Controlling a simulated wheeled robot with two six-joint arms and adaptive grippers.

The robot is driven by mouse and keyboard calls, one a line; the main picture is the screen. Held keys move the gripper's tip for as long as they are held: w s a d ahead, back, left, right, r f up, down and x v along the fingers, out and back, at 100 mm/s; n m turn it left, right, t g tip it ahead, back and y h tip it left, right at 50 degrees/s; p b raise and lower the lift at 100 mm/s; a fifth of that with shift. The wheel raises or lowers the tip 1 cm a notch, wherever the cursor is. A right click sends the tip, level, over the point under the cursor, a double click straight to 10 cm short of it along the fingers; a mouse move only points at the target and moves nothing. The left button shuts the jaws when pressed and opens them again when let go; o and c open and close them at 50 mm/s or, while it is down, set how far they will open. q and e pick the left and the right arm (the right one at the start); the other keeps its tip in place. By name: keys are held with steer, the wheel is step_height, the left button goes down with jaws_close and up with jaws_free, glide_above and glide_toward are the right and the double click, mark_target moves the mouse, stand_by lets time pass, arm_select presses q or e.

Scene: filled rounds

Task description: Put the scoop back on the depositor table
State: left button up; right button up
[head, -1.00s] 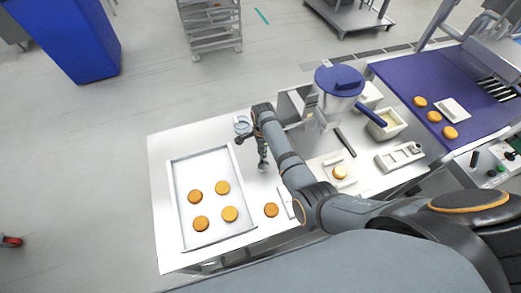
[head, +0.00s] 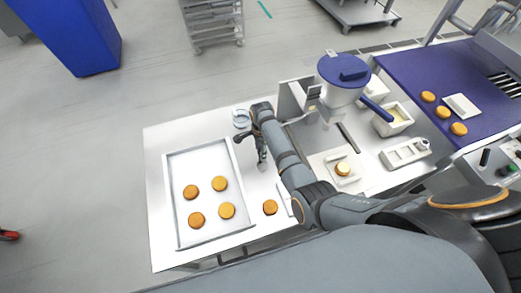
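The scoop is not clear to me. A blue handle (head: 375,108) slants beside the cream tub (head: 393,122) and may be the scoop's. The depositor (head: 343,78), with a blue lid, stands at the back of the steel table (head: 156,165). My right gripper (head: 251,146) is over this table, between the tray and the depositor. It points down, with a small pale piece (head: 262,166) at its lower tip. I cannot tell whether that piece is held or is part of the finger. My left gripper is not in view.
A tray (head: 170,200) with several orange-brown rounds lies at left. One round (head: 270,207) lies beside it, and another cream-topped one (head: 343,169) sits on a white plate. A clear bowl (head: 241,118) is behind my gripper. A purple belt (head: 425,70) is at right.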

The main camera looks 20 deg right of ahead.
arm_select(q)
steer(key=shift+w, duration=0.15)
arm_select(e)
steer(key=shift+r, duration=0.15)
step_height(320, 180, up, 12)
steer(key=shift+r+b, duration=0.1)
steer(key=shift+b, duration=0.6)
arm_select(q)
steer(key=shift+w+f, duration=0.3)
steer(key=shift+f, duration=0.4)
